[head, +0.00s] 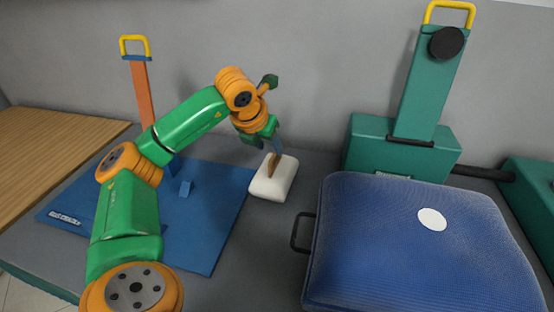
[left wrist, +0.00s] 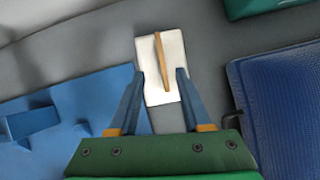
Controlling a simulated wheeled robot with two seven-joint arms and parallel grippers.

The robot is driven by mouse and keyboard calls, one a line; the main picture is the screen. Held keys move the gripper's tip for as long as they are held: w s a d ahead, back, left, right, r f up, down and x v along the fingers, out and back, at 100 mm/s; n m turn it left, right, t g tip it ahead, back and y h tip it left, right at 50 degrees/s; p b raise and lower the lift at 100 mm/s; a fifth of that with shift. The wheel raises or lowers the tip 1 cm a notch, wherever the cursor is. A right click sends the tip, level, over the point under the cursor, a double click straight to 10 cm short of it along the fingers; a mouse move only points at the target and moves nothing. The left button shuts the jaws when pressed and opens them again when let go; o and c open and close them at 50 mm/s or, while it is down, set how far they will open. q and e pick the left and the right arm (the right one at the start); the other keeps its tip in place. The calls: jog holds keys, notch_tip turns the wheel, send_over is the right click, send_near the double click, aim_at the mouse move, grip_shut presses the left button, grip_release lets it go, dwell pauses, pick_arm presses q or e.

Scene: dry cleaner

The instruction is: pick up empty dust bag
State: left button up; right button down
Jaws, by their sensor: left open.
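The dust bag is a white, pillow-like block (head: 282,184) with a thin brown upright strip (head: 275,165) on its top. It lies on the grey surface between the blue mat and the blue padded board. My left gripper (head: 275,148) is just above it, pointing down, and partly hides the strip. In the left wrist view the white bag (left wrist: 168,88) lies ahead of and between the two open blue fingers (left wrist: 160,82), with the strip between them. I cannot tell whether the fingers touch it. My right gripper is not in view.
A blue mat (head: 215,230) with low blue blocks lies at left, with an orange post (head: 139,95) behind it. A blue padded board (head: 400,240) with a dark handle stands at right. A green machine (head: 375,150) with a tall arm is behind. A wooden surface (head: 50,150) is far left.

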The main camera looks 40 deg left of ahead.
aim_at(275, 170)
pick_arm(q)
jog(key=p+x, duration=0.1)
jog(key=x, duration=0.4)
jog(key=shift+w+a+f, duration=0.1)
jog(key=shift+w+f, duration=0.15)
jog(key=shift+w, duration=0.15)
grip_shut()
dwell(0.9)
